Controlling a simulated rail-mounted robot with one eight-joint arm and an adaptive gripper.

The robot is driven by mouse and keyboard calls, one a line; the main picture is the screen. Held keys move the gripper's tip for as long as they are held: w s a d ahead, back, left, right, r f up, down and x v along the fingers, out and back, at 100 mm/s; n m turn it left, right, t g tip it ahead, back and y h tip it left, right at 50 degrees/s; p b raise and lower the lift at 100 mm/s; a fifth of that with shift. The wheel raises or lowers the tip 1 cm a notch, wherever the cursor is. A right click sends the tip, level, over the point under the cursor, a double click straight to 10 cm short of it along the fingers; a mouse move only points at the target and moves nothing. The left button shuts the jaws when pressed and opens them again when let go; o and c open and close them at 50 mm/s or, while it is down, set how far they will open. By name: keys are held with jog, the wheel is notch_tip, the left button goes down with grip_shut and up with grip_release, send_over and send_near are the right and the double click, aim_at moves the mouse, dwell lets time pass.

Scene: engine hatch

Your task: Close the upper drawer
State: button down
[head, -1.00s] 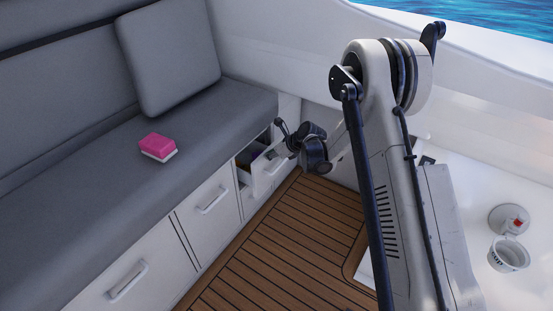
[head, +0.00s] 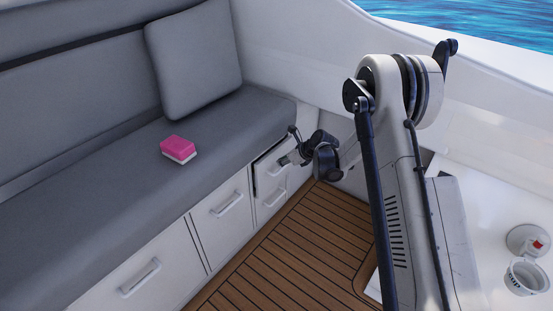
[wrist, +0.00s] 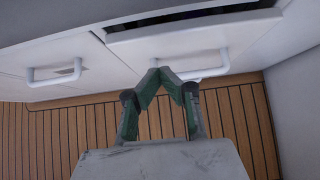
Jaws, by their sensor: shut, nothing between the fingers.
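The upper drawer (head: 268,176) is the top one of two small white drawers at the far end of the bench front. It stands slightly open, with a dark gap along its top and left edge. In the wrist view its white front (wrist: 185,40) lies below a dark slot. My gripper (head: 284,160) is at this front, and in the wrist view its green fingertips (wrist: 160,72) meet in a point against or just before it. The fingers are shut and empty. They partly hide a white handle (wrist: 222,65); I cannot tell exact contact.
The lower drawer (head: 270,201) is below, and larger fronts with handles (head: 230,205) are to the left. The wooden floor (head: 295,245) is clear. A white wall (wrist: 292,100) stands at right.

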jog(key=p+v, duration=0.3)
jog(key=v, duration=0.6)
jog(key=shift+d, duration=0.15)
jog(key=c, duration=2.4)
grip_release()
jog(key=shift+s+d+r, duration=0.15)
jog(key=shift+s+r, duration=0.1)
jog(key=shift+c, duration=0.2)
jog(key=shift+o, duration=1.2)
jog(key=shift+d, duration=0.1)
jog(key=o, duration=0.3)
jog(key=shift+f+n, duration=0.2)
jog(key=shift+n, duration=0.1)
jog(key=shift+o, duration=0.7)
notch_tip(320, 180, down, 7)
jog(key=w+d+n+t+y, duration=0.1)
jog(key=w+d+n+y, duration=0.1)
jog(key=n, duration=0.6)
jog(key=shift+w+d+r+n+t+y+p, duration=0.2)
jog(key=shift+w+n+t+y+p, duration=0.1)
jog(key=shift+n+t+y+p, duration=0.15)
jog(key=n+t+y, duration=0.2)
jog(key=n, duration=0.7)
send_near(285, 167)
jog(key=shift+m, duration=0.25)
jog(key=b+x, duration=0.4)
jog(key=x, duration=0.6)
jog(key=shift+w+a+f, duration=0.15)
jog(key=shift+w+a, duration=0.05)
jog(key=shift+w, duration=0.1)
